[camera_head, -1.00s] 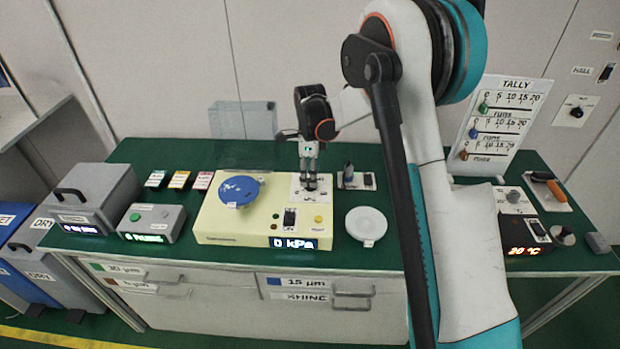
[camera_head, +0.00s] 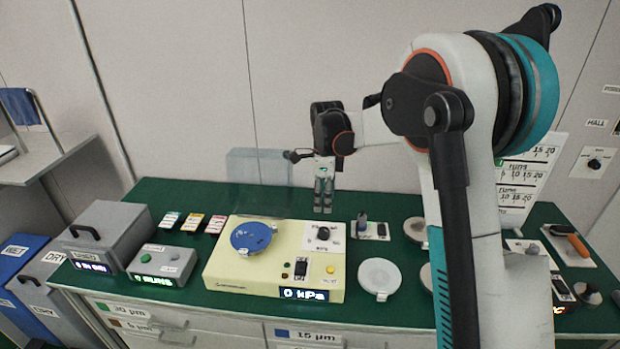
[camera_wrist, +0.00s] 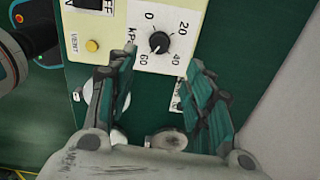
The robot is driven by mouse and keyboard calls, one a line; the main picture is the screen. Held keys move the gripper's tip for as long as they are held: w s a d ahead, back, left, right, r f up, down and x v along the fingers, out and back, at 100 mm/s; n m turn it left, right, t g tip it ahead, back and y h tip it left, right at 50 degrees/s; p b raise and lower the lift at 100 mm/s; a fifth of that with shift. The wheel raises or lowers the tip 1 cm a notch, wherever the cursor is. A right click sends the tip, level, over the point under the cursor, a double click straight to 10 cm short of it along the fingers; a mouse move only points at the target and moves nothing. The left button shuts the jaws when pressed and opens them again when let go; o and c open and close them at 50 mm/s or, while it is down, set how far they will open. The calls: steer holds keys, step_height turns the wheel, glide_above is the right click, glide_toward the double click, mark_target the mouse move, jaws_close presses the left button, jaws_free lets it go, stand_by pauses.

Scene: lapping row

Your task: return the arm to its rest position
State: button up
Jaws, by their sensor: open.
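My gripper (camera_head: 324,194) hangs fingers down above the back right part of the cream lapping machine (camera_head: 226,270). In the wrist view the two fingers of my gripper (camera_wrist: 165,100) are spread apart with nothing between them. Beyond the fingertips lies the machine's black kPa knob (camera_wrist: 159,42) on its white dial plate. The knob also shows in the head view (camera_head: 323,233), just below the gripper and apart from it. My arm rises at the right of the head view and hides part of the bench and tally board.
A blue disc (camera_head: 251,236) lies on the machine, whose display reads 0 kPa. A pale round disc (camera_head: 379,276) lies on the green bench to its right. A clear panel (camera_head: 258,167) stands behind. Grey boxes (camera_head: 162,264) are at left. A tally board (camera_head: 528,180) stands at right.

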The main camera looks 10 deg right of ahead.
steer(key=s+r+n+t, duration=0.3)
steer(key=s+r+n, duration=0.9)
steer(key=s, duration=0.5)
steer(key=s+f+n+t, duration=0.1)
steer(key=s+n+t, duration=0.3)
steer(key=s+n, duration=0.6)
steer(key=s, duration=0.7)
steer(key=shift+d+f, duration=0.2)
steer(key=shift+c, duration=0.6)
stand_by(0.6)
